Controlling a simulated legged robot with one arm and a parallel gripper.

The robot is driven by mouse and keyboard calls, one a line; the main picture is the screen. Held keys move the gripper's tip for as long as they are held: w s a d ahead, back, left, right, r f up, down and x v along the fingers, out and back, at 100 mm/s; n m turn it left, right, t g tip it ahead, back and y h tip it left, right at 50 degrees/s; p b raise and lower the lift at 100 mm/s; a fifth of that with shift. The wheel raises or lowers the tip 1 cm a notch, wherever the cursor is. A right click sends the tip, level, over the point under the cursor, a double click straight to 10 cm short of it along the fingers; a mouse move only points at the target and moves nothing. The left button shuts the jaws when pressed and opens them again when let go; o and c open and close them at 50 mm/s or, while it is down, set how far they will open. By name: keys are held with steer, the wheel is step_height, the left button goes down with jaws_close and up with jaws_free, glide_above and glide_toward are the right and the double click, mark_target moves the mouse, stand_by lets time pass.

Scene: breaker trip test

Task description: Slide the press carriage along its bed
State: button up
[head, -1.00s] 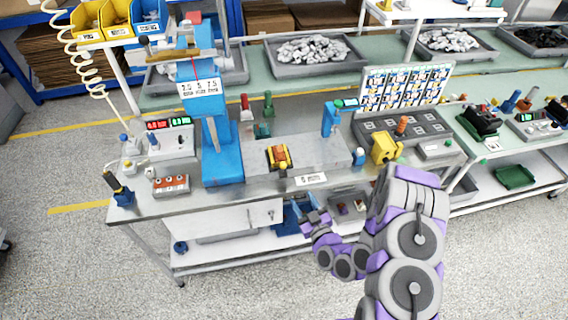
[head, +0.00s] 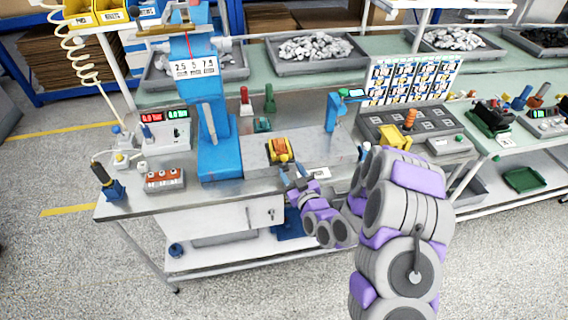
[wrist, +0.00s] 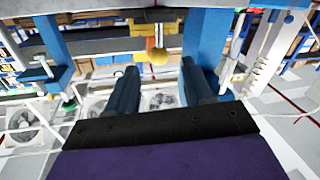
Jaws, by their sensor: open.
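The press carriage (head: 280,150), a small yellow and orange block, sits on the grey bed (head: 316,150) to the right of the blue press column (head: 217,150). In the wrist view, a round yellow knob (wrist: 159,57) hangs in front of a yellow part, probably the carriage. My gripper (head: 291,176) is at the front edge of the bench, just in front of and below the carriage. In the wrist view, its two blue fingers (wrist: 158,72) are apart, with the knob centred just beyond the gap. I cannot tell whether they touch it.
A blue post (head: 333,112) stands at the bed's right end. A yellow block (head: 392,137) and a grey panel (head: 410,126) lie farther right. Red and green handles (head: 269,98) stand behind the bed.

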mark_target(285, 161)
steer(key=b+x, duration=0.1)
steer(key=x, duration=0.5)
steer(key=shift+w+a, duration=0.1)
steer(key=shift+w, duration=0.25)
jaws_close()
stand_by(0.3)
